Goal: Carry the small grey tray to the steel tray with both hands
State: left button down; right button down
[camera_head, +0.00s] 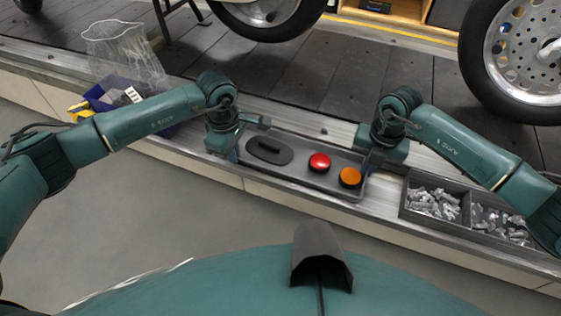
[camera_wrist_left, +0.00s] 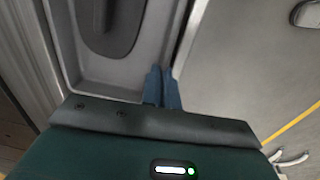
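The small grey tray (camera_head: 288,176) sits on the ledge along the front of the slat conveyor. It holds a dark oval piece with a raised grip (camera_head: 268,150), a red round button (camera_head: 319,162) and an orange round button (camera_head: 350,177). My left gripper (camera_head: 234,154) is at the tray's left end. In the left wrist view its blue fingers (camera_wrist_left: 163,86) are close together across the tray's rim (camera_wrist_left: 184,50). My right gripper (camera_head: 371,160) is at the tray's right end, its fingertips mostly hidden by the wrist. I cannot pick out a separate steel tray.
A dark two-part bin (camera_head: 466,206) of metal parts stands just right of the tray. At the left are a blue bin (camera_head: 97,99) and a clear bag (camera_head: 125,52). Wheels (camera_head: 515,58) stand on the conveyor slats behind. The floor in front is clear.

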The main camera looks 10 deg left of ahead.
pick_arm(q)
jog(key=shift+a, duration=0.15)
pick_arm(e)
jog(key=shift+d, duration=0.15)
pick_arm(q)
jog(key=c, duration=1.7)
grip_release()
jog(key=shift+s+f, duration=0.1)
pick_arm(e)
jog(key=c, duration=1.7)
grip_release()
jog(key=shift+r, duration=0.3)
pick_arm(q)
notch_tip(320, 180, up, 8)
jog(key=shift+r, duration=0.15)
pick_arm(e)
jog(key=r, duration=1.2)
jog(key=shift+s+d, duration=0.15)
jog(key=shift+d, duration=0.05)
